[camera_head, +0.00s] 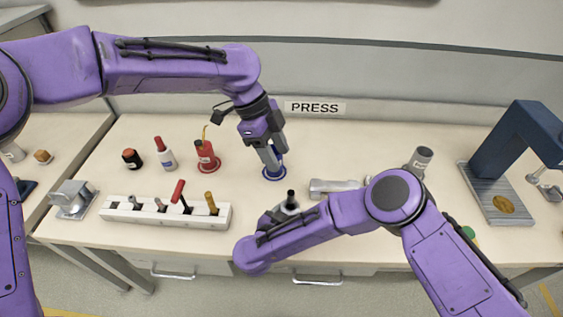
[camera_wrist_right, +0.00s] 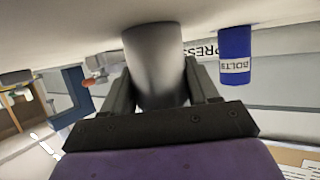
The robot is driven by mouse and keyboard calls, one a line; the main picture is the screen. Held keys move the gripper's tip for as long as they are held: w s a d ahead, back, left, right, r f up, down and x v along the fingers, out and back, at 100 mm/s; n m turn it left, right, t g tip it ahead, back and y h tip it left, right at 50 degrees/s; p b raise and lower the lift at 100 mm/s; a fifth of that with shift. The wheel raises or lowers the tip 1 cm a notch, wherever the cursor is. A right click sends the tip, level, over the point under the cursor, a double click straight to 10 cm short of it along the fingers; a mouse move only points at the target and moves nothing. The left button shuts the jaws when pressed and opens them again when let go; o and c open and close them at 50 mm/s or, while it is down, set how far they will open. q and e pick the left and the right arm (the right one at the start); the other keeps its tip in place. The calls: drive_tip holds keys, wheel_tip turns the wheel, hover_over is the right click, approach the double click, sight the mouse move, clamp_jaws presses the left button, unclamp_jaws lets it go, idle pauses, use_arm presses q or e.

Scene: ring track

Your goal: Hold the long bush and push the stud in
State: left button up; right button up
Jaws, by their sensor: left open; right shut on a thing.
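My right gripper (camera_wrist_right: 158,82) is shut on a thick grey cylinder (camera_wrist_right: 153,50), seemingly the long bush, in the right wrist view. In the head view the right forearm hides most of this hand (camera_head: 283,212). A small black-topped piece (camera_head: 291,197) stands up there; I cannot tell whether it is the stud or how deep it sits. My left gripper (camera_head: 271,158) is open and points down at the blue can (camera_head: 274,174), partly covering it. The can, marked BOLTS, also shows in the right wrist view (camera_wrist_right: 236,62).
A white rack (camera_head: 125,213) with several tools stands at the front left. Behind it are a red can (camera_head: 207,160) and bottles. A grey stepped part (camera_head: 333,186) lies right of centre, near a grey cylinder (camera_head: 421,158). A blue press (camera_head: 513,140) stands at the right.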

drive_tip(key=o, duration=1)
drive_tip(key=shift+c, duration=0.2)
